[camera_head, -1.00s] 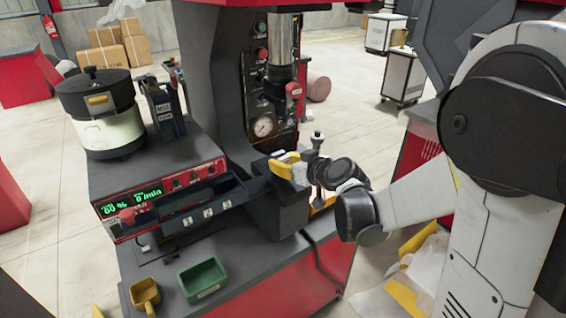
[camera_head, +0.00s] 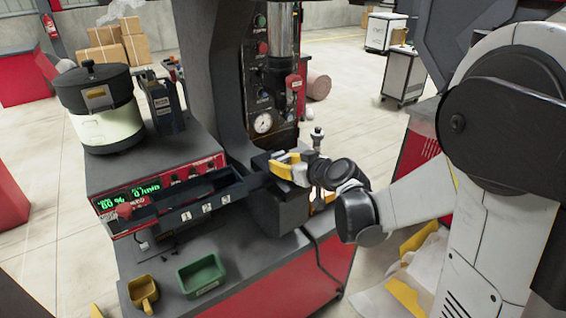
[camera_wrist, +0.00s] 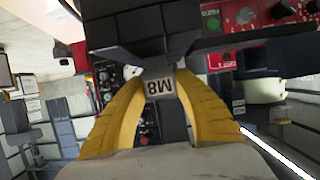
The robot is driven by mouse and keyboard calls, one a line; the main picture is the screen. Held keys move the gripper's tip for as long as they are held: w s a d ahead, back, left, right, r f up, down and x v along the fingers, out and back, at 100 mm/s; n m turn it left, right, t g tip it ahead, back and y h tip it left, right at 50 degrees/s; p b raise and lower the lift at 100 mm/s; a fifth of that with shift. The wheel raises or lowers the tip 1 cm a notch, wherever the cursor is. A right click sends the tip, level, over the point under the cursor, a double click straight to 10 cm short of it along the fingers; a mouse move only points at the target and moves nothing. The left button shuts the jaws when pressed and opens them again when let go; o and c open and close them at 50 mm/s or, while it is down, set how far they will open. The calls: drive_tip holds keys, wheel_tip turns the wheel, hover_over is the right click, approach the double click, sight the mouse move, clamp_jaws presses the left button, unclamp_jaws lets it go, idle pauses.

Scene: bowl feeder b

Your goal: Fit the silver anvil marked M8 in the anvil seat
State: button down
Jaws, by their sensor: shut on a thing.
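The silver anvil marked M8 (camera_wrist: 160,88) is between the yellow fingers of my gripper (camera_wrist: 160,76) in the wrist view. The fingers are shut on it, and its M8 label reads upside down. In the head view my gripper (camera_head: 276,162) is at the front of the press, beside the dark block (camera_head: 262,162) below the ram. The anvil is hard to make out there. The anvil seat itself is hidden or too small to tell, so I cannot see whether the anvil touches it.
The press ram (camera_head: 281,75) hangs above my gripper. A feeder bowl (camera_head: 97,90), a control box with a green display (camera_head: 128,199) and a dark chute (camera_head: 200,203) stand to the left. A green bin (camera_head: 202,274) and a yellow scoop (camera_head: 143,291) lie on the bench in front.

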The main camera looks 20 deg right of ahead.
drive_tip(key=shift+f+b, duration=0.55)
drive_tip(key=shift+f, duration=0.15)
drive_tip(key=c, duration=1)
unclamp_jaws()
drive_tip(key=shift+o, duration=0.2)
drive_tip(key=v, duration=1.2)
drive_tip(key=shift+r, duration=0.1)
drive_tip(key=s+a+f+m+g+h, duration=0.1)
drive_tip(key=s+a+f+g, duration=0.1)
drive_tip(key=s, duration=0.6)
drive_tip(key=s+a+f+m+g+h, duration=0.1)
drive_tip(key=s+a+m+g+h, duration=0.1)
drive_tip(key=s, duration=0.7)
drive_tip(key=shift+a+f+g+h, duration=0.15)
drive_tip(key=shift+f+g+h, duration=0.2)
drive_tip(key=shift+g, duration=0.55)
